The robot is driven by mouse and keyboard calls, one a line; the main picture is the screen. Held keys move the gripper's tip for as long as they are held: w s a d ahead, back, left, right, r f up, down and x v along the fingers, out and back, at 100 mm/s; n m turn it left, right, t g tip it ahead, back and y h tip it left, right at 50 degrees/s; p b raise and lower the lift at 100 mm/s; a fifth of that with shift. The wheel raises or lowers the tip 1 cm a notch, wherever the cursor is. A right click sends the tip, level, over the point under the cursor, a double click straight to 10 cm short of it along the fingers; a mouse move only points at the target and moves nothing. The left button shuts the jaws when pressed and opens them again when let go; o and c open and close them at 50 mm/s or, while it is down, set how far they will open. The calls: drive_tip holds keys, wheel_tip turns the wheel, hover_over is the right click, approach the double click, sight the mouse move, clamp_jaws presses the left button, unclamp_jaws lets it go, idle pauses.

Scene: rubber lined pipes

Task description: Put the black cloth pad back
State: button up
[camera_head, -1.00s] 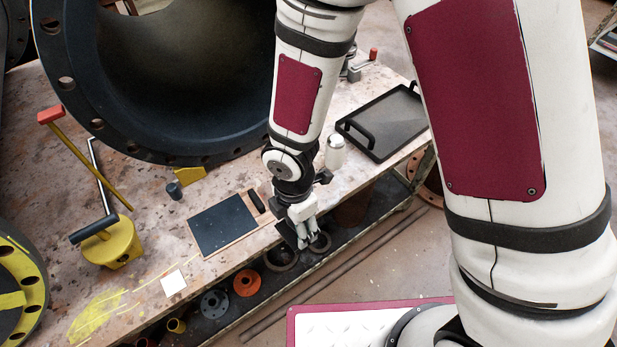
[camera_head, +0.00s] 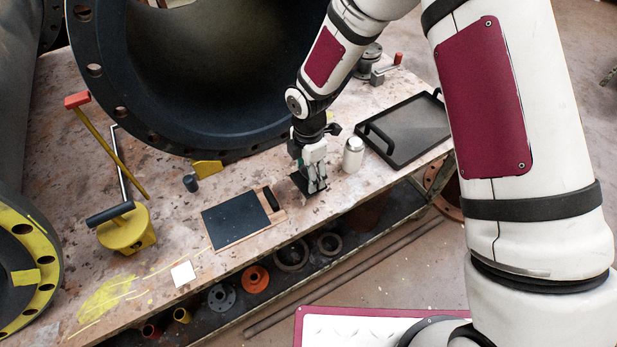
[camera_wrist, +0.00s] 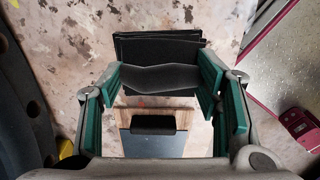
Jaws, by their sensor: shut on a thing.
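My gripper (camera_head: 317,186) is over the worktable, right of a board and left of a white bottle. In the wrist view my gripper (camera_wrist: 160,82) is shut on a black cloth pad (camera_wrist: 160,78), which bends between the green-lined fingers. A stack of flat black cloth pads (camera_wrist: 158,48) lies just beyond it on the tabletop; the held pad overlaps the stack in the picture, and I cannot tell whether they touch. In the head view a black patch (camera_head: 303,184) shows beside the fingers, partly hidden by them.
The wooden board with a dark slate (camera_head: 235,220) and a black block (camera_head: 271,198) is close on the left. The white bottle (camera_head: 353,155) and black tray (camera_head: 408,130) stand right. A large pipe flange (camera_head: 180,140) is behind. The table's front edge is near.

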drive_tip(key=shift+f, duration=1.3)
drive_tip(key=shift+f, duration=0.1)
drive_tip(key=o, duration=1.1)
wheel_tip(320, 180, up, 12)
drive_tip(key=shift+f+p, duration=0.2)
drive_tip(key=shift+p, duration=0.3)
drive_tip(key=shift+r, duration=0.3)
